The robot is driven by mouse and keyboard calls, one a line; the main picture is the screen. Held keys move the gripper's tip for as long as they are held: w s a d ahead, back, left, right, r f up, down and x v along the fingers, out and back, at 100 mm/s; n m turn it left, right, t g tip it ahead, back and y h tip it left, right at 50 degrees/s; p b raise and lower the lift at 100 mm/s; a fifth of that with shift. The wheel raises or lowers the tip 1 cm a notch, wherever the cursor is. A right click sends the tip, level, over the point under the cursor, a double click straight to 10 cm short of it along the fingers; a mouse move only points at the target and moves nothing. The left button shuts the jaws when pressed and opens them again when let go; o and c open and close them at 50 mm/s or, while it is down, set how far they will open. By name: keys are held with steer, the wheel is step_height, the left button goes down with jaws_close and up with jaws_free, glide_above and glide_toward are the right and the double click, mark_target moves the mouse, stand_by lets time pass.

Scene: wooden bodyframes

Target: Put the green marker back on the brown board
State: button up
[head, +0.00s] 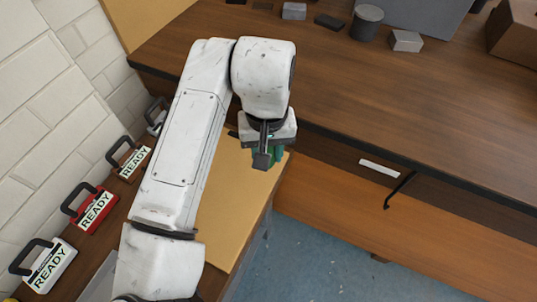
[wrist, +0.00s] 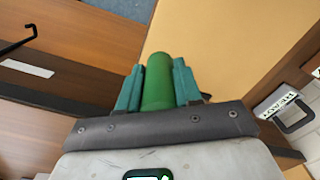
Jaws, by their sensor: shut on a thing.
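My gripper (head: 265,158) is shut on the green marker (wrist: 158,80). In the wrist view the marker is a plain green cylinder between the two teal fingers (wrist: 157,88), its rounded end reaching slightly past their tips. In the head view the marker is mostly hidden by the gripper, with only a little green (head: 278,155) showing. The flat tan-brown board (head: 236,218) lies below, under the arm. The gripper is over its far right corner; the height above it is hard to tell. The board also fills much of the wrist view (wrist: 225,50).
A dark wooden table (head: 400,110) stands beyond, with a grey cup (head: 366,22) and small blocks at its back. Several READY tags with handles, such as a red one (head: 93,208), stand along the left wall. Blue floor (head: 310,250) is open to the right.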

steer(key=shift+w+f, duration=0.9)
steer(key=shift+f, duration=0.15)
steer(key=shift+w+f, duration=0.2)
steer(key=shift+f, duration=1.6)
steer(key=o, duration=1)
steer(key=shift+f, duration=0.1)
step_height(320, 180, up, 12)
steer(key=shift+r, duration=0.15)
